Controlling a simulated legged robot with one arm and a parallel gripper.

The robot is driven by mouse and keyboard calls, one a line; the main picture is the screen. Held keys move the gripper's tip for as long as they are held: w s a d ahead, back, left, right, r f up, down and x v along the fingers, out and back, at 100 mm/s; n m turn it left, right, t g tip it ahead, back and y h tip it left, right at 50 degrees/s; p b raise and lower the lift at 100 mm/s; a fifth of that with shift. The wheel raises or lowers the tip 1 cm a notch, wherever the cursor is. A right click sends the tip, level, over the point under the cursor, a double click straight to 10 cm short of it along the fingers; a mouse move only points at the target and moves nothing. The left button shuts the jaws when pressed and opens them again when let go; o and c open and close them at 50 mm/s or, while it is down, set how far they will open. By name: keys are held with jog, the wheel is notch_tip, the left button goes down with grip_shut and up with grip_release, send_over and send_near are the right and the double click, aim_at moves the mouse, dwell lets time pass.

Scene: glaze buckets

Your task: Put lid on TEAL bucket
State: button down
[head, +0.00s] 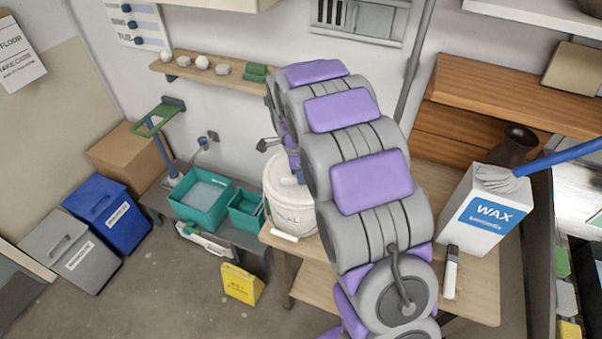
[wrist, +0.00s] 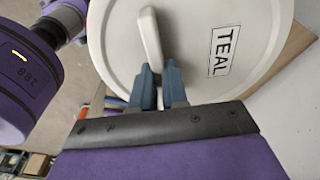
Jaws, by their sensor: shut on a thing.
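A round off-white lid (wrist: 195,28) labelled TEAL fills much of the wrist view. Its raised bar handle (wrist: 149,35) runs down between the blue fingers of my gripper (wrist: 158,82), which is shut on it. In the head view a white bucket (head: 286,205) stands on the wooden table, partly hidden by my arm; dark lettering shows on its side, only partly readable. My arm hides most of my gripper and the lid in the head view. I cannot tell whether the lid touches the bucket rim.
A white WAX container (head: 486,215) and a dark jar (head: 514,150) stand at the table's right. Teal bins (head: 202,202) sit on a low bench to the left. A yellow floor sign (head: 241,284) stands on the floor. A wall shelf (head: 205,72) hangs behind.

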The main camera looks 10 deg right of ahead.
jog(key=shift+a+f, duration=0.1)
jog(key=shift+a, duration=0.15)
dwell(0.4)
jog(key=c, duration=0.6)
grip_release()
dwell(0.4)
jog(key=shift+r+p, duration=0.55)
jog(key=shift+r, duration=2.95)
jog(key=shift+c, duration=0.3)
grip_shut()
